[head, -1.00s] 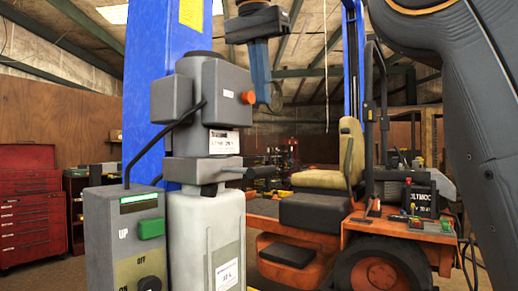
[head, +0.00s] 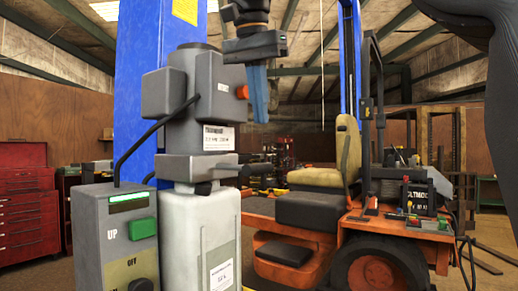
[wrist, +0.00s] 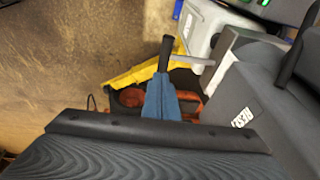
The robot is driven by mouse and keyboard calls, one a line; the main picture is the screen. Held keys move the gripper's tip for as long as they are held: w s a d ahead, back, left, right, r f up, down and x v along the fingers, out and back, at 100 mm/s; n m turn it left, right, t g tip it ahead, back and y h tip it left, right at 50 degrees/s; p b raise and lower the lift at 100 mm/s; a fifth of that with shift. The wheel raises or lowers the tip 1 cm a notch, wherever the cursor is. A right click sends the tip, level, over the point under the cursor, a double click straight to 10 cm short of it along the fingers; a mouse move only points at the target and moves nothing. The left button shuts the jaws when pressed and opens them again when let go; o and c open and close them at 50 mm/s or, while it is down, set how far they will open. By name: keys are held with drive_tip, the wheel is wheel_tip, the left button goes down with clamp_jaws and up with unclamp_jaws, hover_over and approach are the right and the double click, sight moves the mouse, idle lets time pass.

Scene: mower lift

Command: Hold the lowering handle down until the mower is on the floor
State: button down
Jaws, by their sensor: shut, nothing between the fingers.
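The lowering handle (head: 228,167) is a short dark lever on the side of the grey power unit, below the motor. In the wrist view the dark handle (wrist: 167,50) lies just beyond the fingertips. My gripper (head: 259,118) has blue fingers pointing down, beside the motor and above the handle; a gap shows in the head view. The fingers are shut and empty, also in the wrist view (wrist: 160,82). The mower (head: 285,228) is orange with a yellow-tan seat, behind the unit at right. What lies under its wheels is out of view.
The blue lift post (head: 155,60) and a control box (head: 118,240) with a green button stand at left. The grey motor (head: 205,95) is close beside my fingers. A red tool chest (head: 28,215) stands far left. A yellow part (wrist: 140,68) shows below.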

sight(259, 165)
drive_tip(key=x, duration=0.2)
drive_tip(key=p+x, duration=0.1)
drive_tip(key=x, duration=0.2)
drive_tip(key=a+x, duration=0.1)
drive_tip(key=x, duration=0.2)
drive_tip(key=shift+s+f, duration=0.2)
drive_tip(key=shift+s, duration=0.1)
